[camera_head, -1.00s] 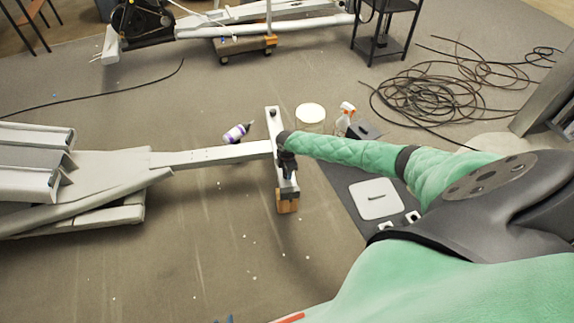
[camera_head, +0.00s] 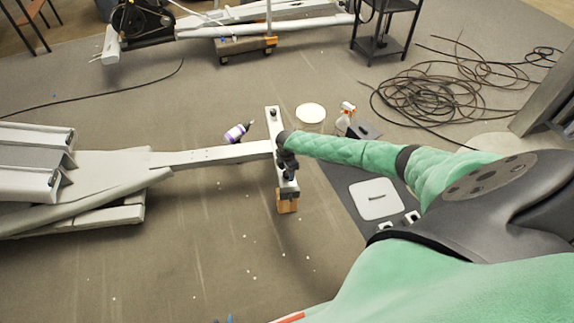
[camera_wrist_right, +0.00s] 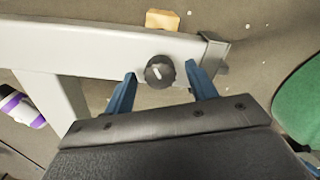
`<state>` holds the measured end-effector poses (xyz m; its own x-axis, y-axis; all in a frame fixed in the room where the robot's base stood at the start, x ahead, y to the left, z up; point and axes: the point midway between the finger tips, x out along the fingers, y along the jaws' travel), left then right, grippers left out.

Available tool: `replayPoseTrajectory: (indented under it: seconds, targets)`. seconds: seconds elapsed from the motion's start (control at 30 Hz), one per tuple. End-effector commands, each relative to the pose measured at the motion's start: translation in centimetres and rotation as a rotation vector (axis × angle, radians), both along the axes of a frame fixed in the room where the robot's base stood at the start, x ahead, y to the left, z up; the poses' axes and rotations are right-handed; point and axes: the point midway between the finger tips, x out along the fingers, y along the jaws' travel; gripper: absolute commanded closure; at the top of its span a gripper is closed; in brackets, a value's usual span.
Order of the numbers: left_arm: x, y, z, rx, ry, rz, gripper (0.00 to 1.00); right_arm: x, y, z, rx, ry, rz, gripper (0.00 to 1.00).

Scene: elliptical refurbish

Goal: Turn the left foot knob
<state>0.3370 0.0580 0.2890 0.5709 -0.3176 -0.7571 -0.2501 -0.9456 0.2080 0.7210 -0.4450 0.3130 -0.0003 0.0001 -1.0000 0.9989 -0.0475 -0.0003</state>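The foot knob (camera_wrist_right: 160,72) is a round dark knob with a pale mark, on the grey crossbar (camera_wrist_right: 90,45) near its capped end in the right wrist view. My right gripper (camera_wrist_right: 163,75) is open, with one blue finger on each side of the knob and visible gaps; I cannot tell how deep the fingers reach. In the head view my right gripper (camera_head: 286,165) is over the near part of the crossbar (camera_head: 272,125) and hides most of this knob. Another dark knob (camera_head: 273,113) sits at the far end.
A wooden block (camera_head: 287,205) supports the crossbar's near end. A purple and white bottle (camera_head: 236,133), a white bucket (camera_head: 310,113) and a spray bottle (camera_head: 346,110) stand or lie nearby. A dark mat (camera_head: 350,190) is at right. Coiled cable (camera_head: 440,90) lies beyond.

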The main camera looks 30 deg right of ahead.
Motion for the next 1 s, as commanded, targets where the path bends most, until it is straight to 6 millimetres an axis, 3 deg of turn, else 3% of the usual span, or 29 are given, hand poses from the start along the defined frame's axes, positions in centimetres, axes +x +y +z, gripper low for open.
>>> replayPoseTrajectory:
  seconds: [0.23,0.7,1.0]
  targets:
    - [0.1,0.0,0.1,0.0,0.0,0.0,0.64,0.0,0.0,0.9,0.0,-0.001,0.0,0.43]
    - [0.1,0.0,0.5,0.001,0.001,-0.001,0.64,0.0,0.0,7.1,0.0,0.0,0.0,0.43]
    - [0.1,0.0,0.6,0.001,0.001,-0.001,0.64,0.0,0.0,7.8,0.0,0.0,0.0,0.43]
